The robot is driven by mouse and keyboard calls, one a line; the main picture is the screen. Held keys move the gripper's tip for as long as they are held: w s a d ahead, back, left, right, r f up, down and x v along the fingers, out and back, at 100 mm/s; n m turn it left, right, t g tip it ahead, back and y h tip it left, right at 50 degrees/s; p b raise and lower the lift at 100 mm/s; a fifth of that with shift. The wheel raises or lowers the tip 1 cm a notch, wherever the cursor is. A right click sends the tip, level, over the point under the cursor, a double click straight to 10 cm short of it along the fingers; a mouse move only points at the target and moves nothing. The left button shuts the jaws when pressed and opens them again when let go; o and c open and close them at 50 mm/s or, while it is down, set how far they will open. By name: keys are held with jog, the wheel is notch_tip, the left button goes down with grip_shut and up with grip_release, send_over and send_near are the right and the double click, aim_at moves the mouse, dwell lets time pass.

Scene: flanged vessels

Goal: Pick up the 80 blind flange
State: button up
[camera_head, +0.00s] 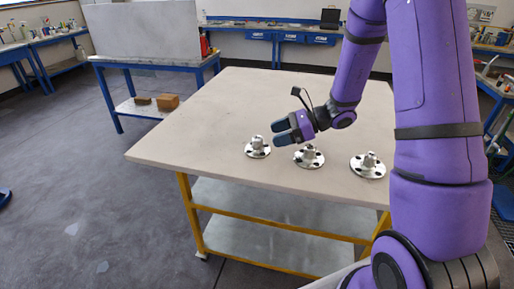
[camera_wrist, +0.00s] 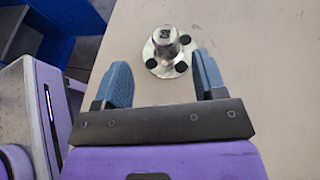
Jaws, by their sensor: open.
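Three metal blind flanges, each a round disc with dark bolt holes and a raised centre boss, stand in a row on the table: a left one (camera_head: 257,148), a middle one (camera_head: 309,158) and a right one (camera_head: 367,167). I cannot read which is the 80. My gripper (camera_head: 284,131) is open and empty above the table, near the left and middle flanges. In the wrist view a single flange (camera_wrist: 167,52) lies just beyond my open fingertips (camera_wrist: 162,74), roughly centred between them. A small dark mark shows on its boss, too small to read.
The pale tabletop (camera_head: 225,110) is clear behind and left of the flanges. The flanges sit near its front edge. A blue-framed bench (camera_head: 155,58) stands at the back left, with brown blocks (camera_head: 167,102) on its lower shelf.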

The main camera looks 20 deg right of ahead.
aim_at(258, 141)
jog(key=shift+w+d+f+x, duration=0.1)
jog(key=shift+x, duration=1.05)
jog(key=shift+w+d+f+x, duration=0.1)
jog(key=shift+x, duration=1)
jog(key=shift+w+d+f+x, duration=0.1)
jog(key=shift+w+f+x, duration=0.05)
jog(key=shift+x, duration=1)
grip_shut()
